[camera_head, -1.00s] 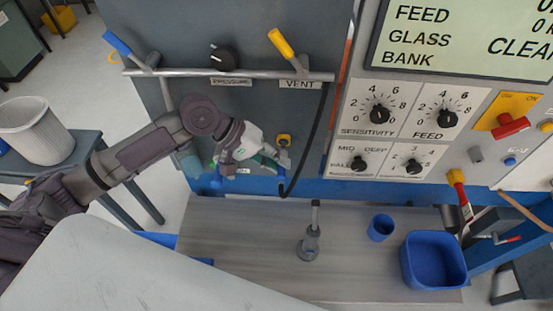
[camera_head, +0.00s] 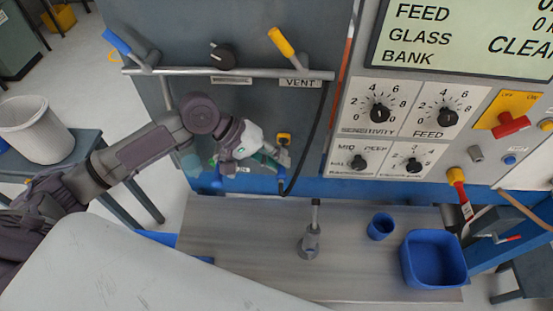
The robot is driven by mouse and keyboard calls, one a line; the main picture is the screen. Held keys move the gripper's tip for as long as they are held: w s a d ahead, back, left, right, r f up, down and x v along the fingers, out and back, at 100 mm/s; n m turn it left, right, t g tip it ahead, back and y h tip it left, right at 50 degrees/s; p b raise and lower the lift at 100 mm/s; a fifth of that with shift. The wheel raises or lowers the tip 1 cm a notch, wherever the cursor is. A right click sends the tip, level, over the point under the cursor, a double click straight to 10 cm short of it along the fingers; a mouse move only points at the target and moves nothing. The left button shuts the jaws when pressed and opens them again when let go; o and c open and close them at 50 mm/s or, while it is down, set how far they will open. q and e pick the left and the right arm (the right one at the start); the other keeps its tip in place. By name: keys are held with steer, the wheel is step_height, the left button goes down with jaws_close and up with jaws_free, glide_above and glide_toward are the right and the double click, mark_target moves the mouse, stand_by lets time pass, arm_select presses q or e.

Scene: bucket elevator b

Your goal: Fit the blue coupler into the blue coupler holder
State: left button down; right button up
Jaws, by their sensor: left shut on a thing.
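My left gripper (camera_head: 279,163) is in front of the grey panel, below the VENT lever, and is shut on the blue coupler (camera_head: 281,184). The coupler is at the lower end of a black hose (camera_head: 318,138) that hangs down the panel's right side. The fingers partly cover it. A blue fitting (camera_head: 217,181) shows left of the gripper, low on the panel; it may be the blue coupler holder, but my arm's wrist hides part of that area. It and the coupler are apart. My right gripper is not in view.
A yellow fitting (camera_head: 284,139) sits just above the gripper. A metal rail (camera_head: 230,74) crosses the panel higher up. Below is a grey bench (camera_head: 250,255) with a metal stand (camera_head: 310,243), a blue cup (camera_head: 380,227) and a blue bin (camera_head: 433,262). The bench's left part is clear.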

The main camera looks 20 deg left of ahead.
arm_select(q)
steer(key=shift+w+a+r, duration=0.1)
steer(key=shift+w+a, duration=0.15)
steer(key=shift+w, duration=0.55)
steer(key=shift+w+a, duration=0.2)
steer(key=shift+w, duration=0.55)
steer(key=c, duration=1)
jaws_free()
steer(key=shift+w, duration=0.1)
